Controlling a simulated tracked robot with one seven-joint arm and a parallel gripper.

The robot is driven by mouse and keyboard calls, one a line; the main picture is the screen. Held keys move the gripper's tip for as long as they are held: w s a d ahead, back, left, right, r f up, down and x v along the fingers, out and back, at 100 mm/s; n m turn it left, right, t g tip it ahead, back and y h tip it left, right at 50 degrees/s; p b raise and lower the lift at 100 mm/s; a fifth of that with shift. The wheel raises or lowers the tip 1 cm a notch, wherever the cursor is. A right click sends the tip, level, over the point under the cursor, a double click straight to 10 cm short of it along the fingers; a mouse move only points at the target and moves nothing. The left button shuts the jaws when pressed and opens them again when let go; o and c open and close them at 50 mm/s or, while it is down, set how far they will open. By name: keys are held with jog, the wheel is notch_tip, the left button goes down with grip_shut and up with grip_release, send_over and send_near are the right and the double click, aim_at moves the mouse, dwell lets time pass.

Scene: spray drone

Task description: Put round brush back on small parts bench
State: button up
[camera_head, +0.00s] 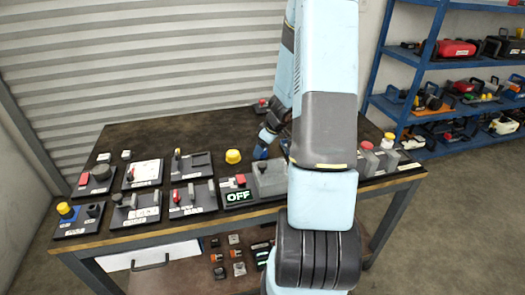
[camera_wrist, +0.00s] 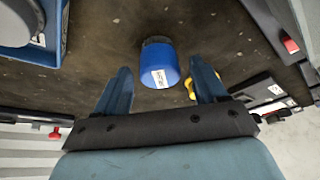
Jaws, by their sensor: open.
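A blue cylinder with a white label and a dark top, which looks like the round brush (camera_wrist: 160,66), stands on the dark bench in the wrist view. My gripper (camera_wrist: 160,72) is open, with one blue finger on each side of it; I see gaps between the fingers and the cylinder. In the head view my gripper (camera_head: 265,143) is low over the back middle of the bench (camera_head: 215,135), partly behind my arm. The brush is mostly hidden there or cannot be told apart from the fingers.
A yellow knob (camera_head: 233,156) is left of my gripper. Several small panels with switches and levers line the front, with a lit OFF display (camera_head: 239,197). A red-topped button block (camera_head: 368,158) is at the right. Blue shelves (camera_head: 440,65) stand beyond. The bench's back left is clear.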

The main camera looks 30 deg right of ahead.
jog(key=v, duration=1)
jog(key=s+a+r+m, duration=0.1)
jog(key=s+a+r, duration=0.2)
jog(key=a+r, duration=0.45)
jog(key=s+a+r+m, duration=0.1)
jog(key=s+a+r, duration=0.3)
jog(key=a+r, duration=0.4)
jog(key=s+a+r+m+t+h, duration=0.1)
jog(key=s+a+r+m, duration=0.1)
jog(key=s+r, duration=0.2)
jog(key=s+a+r+m+h, duration=0.1)
jog(key=s+a+r, duration=0.2)
jog(key=s, duration=0.8)
notch_tip(320, 180, up, 2)
jog(key=shift+r+m+t, duration=0.15)
jog(key=shift+m+t, duration=0.25)
